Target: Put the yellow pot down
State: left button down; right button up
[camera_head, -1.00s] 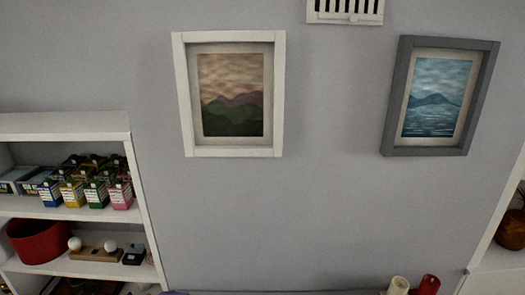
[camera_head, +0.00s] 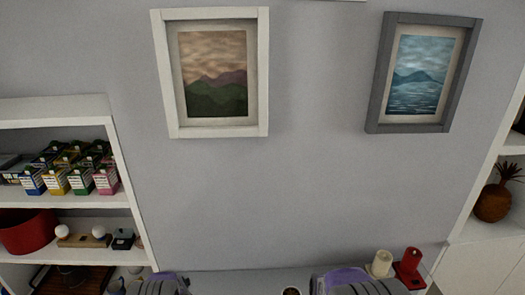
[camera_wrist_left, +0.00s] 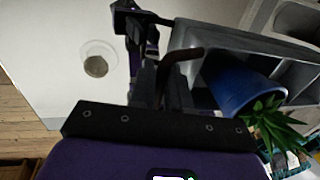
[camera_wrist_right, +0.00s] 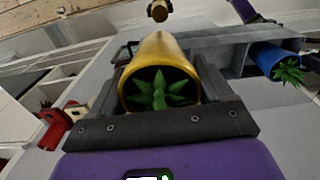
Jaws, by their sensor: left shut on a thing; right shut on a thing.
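The yellow pot (camera_wrist_right: 165,58) with a spiky green plant (camera_wrist_right: 158,92) is in the right wrist view. My right gripper (camera_wrist_right: 168,85) is shut on it, one finger on each side. Its underside is hidden, so I cannot tell whether it touches anything below. In the left wrist view my left gripper (camera_wrist_left: 160,62) is shut at a grey compartmented caddy (camera_wrist_left: 215,35) with a brown curved handle (camera_wrist_left: 182,62); the exact grip is partly hidden. A blue pot (camera_wrist_left: 232,85) with a plant sits in the caddy, and it also shows in the right wrist view (camera_wrist_right: 268,56).
A white surface (camera_wrist_left: 60,75) carries a small round dish (camera_wrist_left: 97,62). White shelves (camera_head: 60,112) are at left, with cartons and a red pot (camera_head: 28,232).

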jog(key=w+f+n, duration=0.2)
jog(key=w+f, duration=0.2)
jog(key=w, duration=0.5)
jog(key=shift+n, duration=0.3)
jog(key=shift+w+d+f, duration=0.1)
jog(key=shift+w+f, duration=0.05)
jog(key=shift+f, duration=2.5)
jog(key=shift+w+d+f, duration=0.1)
jog(key=shift+f, duration=2.5)
jog(key=shift+f, duration=0.1)
jog(key=o, duration=1.3)
